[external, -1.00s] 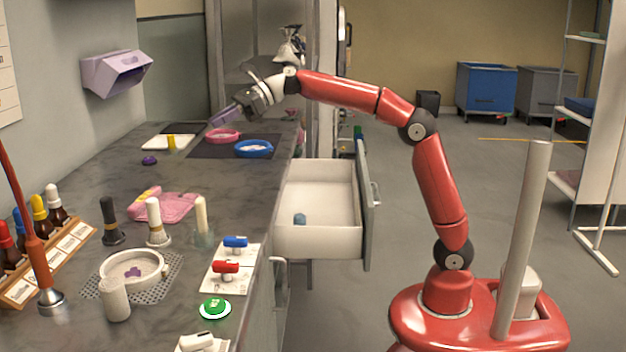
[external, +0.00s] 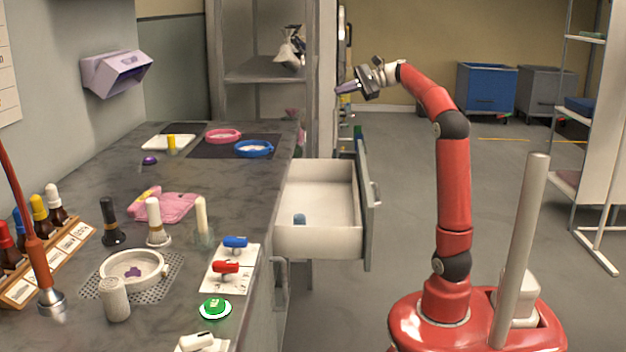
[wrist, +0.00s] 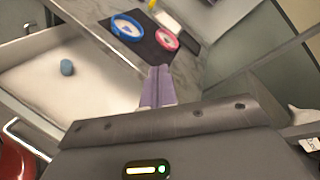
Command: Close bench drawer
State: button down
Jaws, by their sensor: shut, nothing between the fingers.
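The bench drawer (external: 318,241) stands pulled out from the right side of the bench, with its front panel (external: 367,205) and handle (external: 376,194) facing right. A small blue-grey object (external: 299,219) lies inside it. In the wrist view the open drawer (wrist: 42,88) is at the left, with its handle (wrist: 22,140) at the lower left. My gripper (external: 346,88) is shut and empty, with purple fingers pointing left. In the external view it is above and beyond the drawer, touching nothing. The fingers also show in the wrist view (wrist: 157,85).
The bench top (external: 190,270) holds a pink ring dish (external: 222,136), a blue ring dish (external: 253,149), a pink cloth (external: 165,205), bottles, and red and blue valve handles. A grey shelf unit (external: 262,72) stands behind.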

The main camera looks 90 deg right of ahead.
jog(key=s+r+n+t+h+b, duration=0.2)
jog(key=s+n+t+h, duration=0.3)
jog(key=s, duration=2)
notch_tip(320, 180, down, 33)
jog(key=g+y, duration=0.1)
jog(key=w+f+p, duration=0.1)
jog(key=w, duration=1.3)
jog(key=shift+d+n, duration=0.2)
jog(key=shift+n, duration=0.2)
jog(key=shift+w, duration=0.15)
jog(key=b, duration=1.1)
send_over(295, 198)
jog(key=shift+d, duration=0.2)
jog(key=shift+r, duration=0.25)
